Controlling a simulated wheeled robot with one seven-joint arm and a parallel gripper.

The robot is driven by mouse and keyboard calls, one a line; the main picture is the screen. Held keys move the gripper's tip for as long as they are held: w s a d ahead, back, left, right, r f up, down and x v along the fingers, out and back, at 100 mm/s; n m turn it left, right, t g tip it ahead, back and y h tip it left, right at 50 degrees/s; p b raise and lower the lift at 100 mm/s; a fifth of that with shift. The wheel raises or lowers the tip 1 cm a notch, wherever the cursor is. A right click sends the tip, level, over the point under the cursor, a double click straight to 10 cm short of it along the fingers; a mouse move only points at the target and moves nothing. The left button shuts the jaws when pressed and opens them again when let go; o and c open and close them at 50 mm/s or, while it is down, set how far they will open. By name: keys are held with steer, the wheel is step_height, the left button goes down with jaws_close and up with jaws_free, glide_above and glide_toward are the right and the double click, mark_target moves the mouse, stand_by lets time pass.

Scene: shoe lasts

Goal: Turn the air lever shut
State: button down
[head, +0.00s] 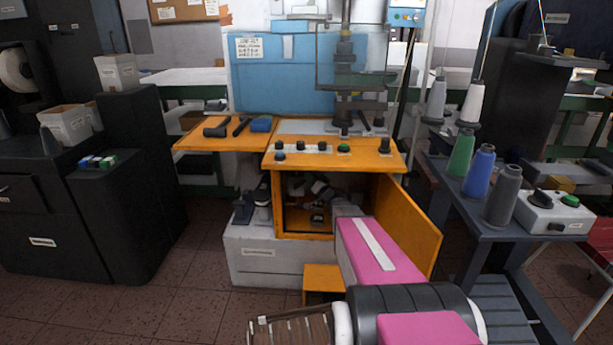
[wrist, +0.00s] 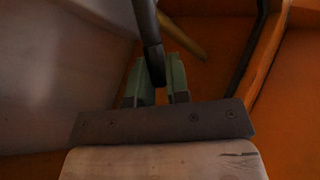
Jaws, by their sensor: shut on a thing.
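In the wrist view my gripper (wrist: 160,78) has its two green fingers on either side of a dark bar (wrist: 152,50), which looks like the handle of the air lever. The gripper is shut on it. The bar comes down from the top of the picture and its lower end sits between the fingers. In the head view my arm reaches toward the open orange cabinet (head: 278,206). The fingers and the lever cannot be made out there.
The orange cabinet door (head: 410,226) stands open just right of my arm. A yellowish rod (wrist: 186,38) lies behind the fingers in the wrist view. A dark table (head: 455,195) with thread cones stands at the right. A white box (head: 262,258) is below the cabinet.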

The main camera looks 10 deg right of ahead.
step_height(320, 180, down, 6)
steer(key=d+m+t+h, duration=0.2)
steer(key=m+t+h, duration=0.5)
steer(key=m, duration=0.6)
steer(key=shift+s+t+h, duration=0.25)
steer(key=shift+t+h, duration=0.05)
steer(key=shift+r, duration=0.1)
steer(key=c, duration=1.1)
jaws_free()
steer(key=v, duration=1.1)
